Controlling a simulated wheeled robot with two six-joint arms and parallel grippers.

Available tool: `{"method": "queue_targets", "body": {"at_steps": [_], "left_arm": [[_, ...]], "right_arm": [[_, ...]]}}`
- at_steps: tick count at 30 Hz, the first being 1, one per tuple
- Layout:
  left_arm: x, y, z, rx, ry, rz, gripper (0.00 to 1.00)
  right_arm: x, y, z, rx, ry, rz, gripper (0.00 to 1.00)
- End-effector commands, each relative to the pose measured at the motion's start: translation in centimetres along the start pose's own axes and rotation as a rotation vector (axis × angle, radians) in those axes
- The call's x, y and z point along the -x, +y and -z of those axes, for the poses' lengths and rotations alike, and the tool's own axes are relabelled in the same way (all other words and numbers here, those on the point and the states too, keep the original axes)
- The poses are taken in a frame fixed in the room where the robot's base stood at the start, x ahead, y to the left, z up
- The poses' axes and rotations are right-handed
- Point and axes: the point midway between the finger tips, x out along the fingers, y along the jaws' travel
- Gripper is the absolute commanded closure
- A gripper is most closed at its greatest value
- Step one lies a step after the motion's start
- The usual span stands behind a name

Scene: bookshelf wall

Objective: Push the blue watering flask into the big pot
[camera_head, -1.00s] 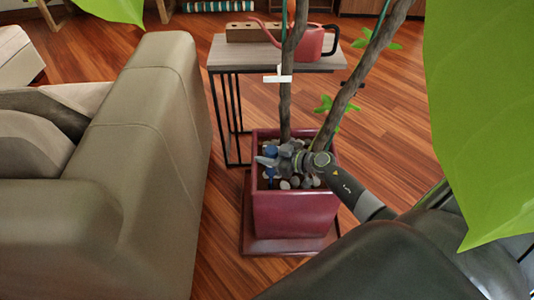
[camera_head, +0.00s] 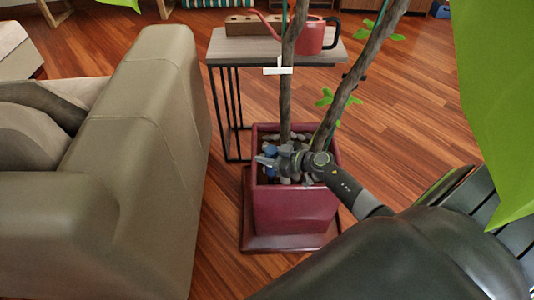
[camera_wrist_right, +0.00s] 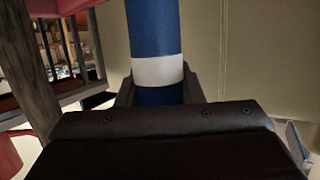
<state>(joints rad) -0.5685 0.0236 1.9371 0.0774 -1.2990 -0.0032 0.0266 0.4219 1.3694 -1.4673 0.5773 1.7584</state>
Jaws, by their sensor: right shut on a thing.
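The big pot (camera_head: 293,212) is a square dark red planter on a red base, with stones and tree trunks in it. My right gripper (camera_head: 268,160) is over the left part of the pot's opening, against the stones. The blue watering flask (camera_head: 270,149) shows there only as small blue bits at the fingers. In the right wrist view the flask (camera_wrist_right: 154,28) is a blue cylinder with a white band, between the fingers of my right gripper (camera_wrist_right: 157,92), which is shut on it. The flask's lower end is hidden. My left gripper is not in view.
A grey-beige sofa (camera_head: 150,130) stands close left of the pot. Behind the pot is a small side table (camera_head: 225,48) with a red watering can (camera_head: 312,38) and a wooden block. Trunks (camera_head: 350,85) and a large leaf (camera_head: 497,110) stand near my right arm.

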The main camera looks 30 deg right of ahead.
Motion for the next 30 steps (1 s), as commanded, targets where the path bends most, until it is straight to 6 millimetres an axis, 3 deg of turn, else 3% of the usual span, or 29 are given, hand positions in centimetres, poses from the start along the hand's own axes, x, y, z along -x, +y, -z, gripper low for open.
{"method": "queue_targets", "body": {"at_steps": [22,23,28,30], "left_arm": [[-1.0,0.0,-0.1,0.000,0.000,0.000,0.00],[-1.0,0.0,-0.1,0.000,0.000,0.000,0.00],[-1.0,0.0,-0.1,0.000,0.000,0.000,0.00],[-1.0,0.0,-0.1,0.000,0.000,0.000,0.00]], "right_arm": [[-0.5,0.0,-1.5,0.001,0.000,0.000,0.89],[-0.5,0.0,-1.5,0.001,0.000,0.000,0.63],[-0.5,0.0,-1.5,0.000,0.000,0.000,0.41],[-0.5,0.0,-1.5,0.000,0.000,0.000,0.41]]}}
